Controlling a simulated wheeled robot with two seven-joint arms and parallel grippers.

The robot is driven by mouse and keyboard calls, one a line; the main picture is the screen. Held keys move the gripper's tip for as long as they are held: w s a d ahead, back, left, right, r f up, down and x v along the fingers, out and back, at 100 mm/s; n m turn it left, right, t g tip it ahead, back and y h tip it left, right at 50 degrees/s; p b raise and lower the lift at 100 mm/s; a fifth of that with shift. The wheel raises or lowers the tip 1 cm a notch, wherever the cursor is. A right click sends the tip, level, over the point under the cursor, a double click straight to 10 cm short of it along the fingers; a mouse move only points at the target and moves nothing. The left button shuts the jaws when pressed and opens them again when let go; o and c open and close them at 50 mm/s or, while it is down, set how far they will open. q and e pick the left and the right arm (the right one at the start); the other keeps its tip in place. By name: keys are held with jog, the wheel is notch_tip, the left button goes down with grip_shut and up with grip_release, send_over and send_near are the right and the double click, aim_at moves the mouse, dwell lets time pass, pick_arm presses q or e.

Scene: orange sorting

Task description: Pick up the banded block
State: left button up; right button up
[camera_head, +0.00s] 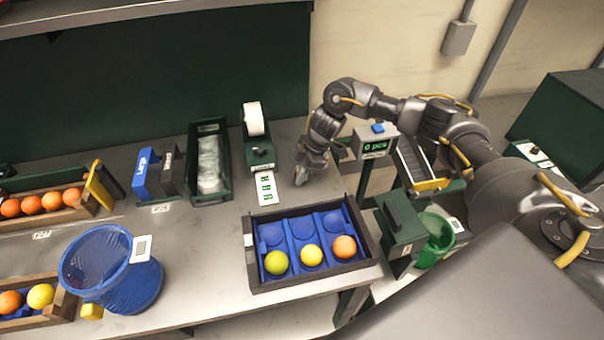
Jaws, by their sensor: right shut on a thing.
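My right arm comes in from the right and reaches over to the bench. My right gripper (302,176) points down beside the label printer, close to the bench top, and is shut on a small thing. That thing is mostly hidden by the fingers and too small to make out, so I cannot tell if it is the banded block. I see no other block that is clearly banded. My left gripper is not in view.
A dark tray (364,262) with blue slots holds fruit in front of the gripper. The label printer (258,150) stands to its left, a green bin (222,160) beyond. A blue-lined basket (150,285) and fruit crates (92,207) stand left. The bench middle is clear.

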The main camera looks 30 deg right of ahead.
aim_at(298, 169)
grip_shut()
jog(key=shift+r, duration=0.1)
jog(key=shift+r+b, duration=0.45)
notch_tip(298, 169, up, 2)
jog(key=shift+s+a+r+b, duration=0.15)
jog(key=shift+r+b, duration=0.05)
jog(key=shift+b, duration=0.3)
jog(key=s+a+r+b, duration=0.1)
jog(key=s+a+r, duration=0.5)
jog(key=s+r, duration=0.3)
jog(key=s, duration=0.3)
jog(key=shift+a+r+b, duration=0.25)
jog(key=shift+b, duration=0.1)
jog(key=m, duration=0.1)
jog(key=d+f+m+t, duration=0.1)
jog(key=d+f+m, duration=0.1)
jog(key=m, duration=0.1)
jog(key=shift+s+f+t, duration=0.1)
jog(key=shift+s+t, duration=0.15)
jog(key=shift+t, duration=0.15)
